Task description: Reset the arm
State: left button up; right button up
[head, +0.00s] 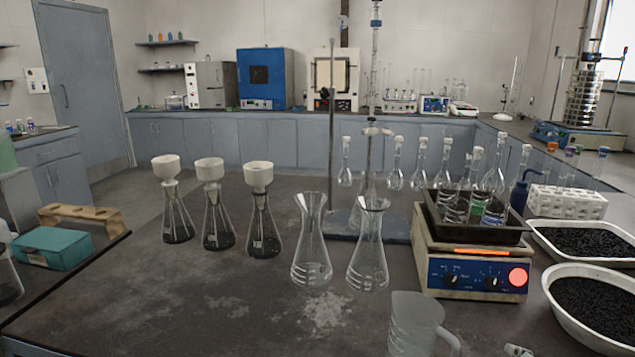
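Neither of my grippers nor my arms can be made out in the head view. The sieve shaker (583,103), a stack of metal sieves on a blue base, stands on the side counter at the back right. It is far off, behind the bench.
The dark bench (190,300) has free room at its front left. Flasks with white funnels (209,170), two empty flasks (311,250), a hotplate (470,268) with a glassware tray, a plastic jug (415,325) and two white containers of black granules (540,232) stand on it.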

jog(key=s+a+r+m+g+y, duration=0.1)
jog(key=s+r+m+g+y, duration=0.15)
jog(key=s+m+g, duration=1.05)
jog(key=s+d+f+n+t+b, duration=0.1)
jog(key=s+f+b, duration=0.1)
jog(key=f, duration=1.2)
jog(key=s+d+f+t+b, duration=0.1)
jog(key=s+f, duration=0.1)
jog(key=f, duration=1.2)
pick_arm(q)
notch_tip(320, 180, down, 7)
jog(key=s+b, duration=0.1)
jog(key=b, duration=0.2)
jog(key=shift+s+b, duration=0.2)
jog(key=shift+b, duration=0.2)
pick_arm(e)
jog(key=s+d+f, duration=0.1)
jog(key=s+f, duration=1.8)
jog(key=f, duration=0.2)
jog(key=shift+d+g, duration=0.35)
jog(key=shift+g, duration=0.05)
jog(key=shift+f, duration=0.1)
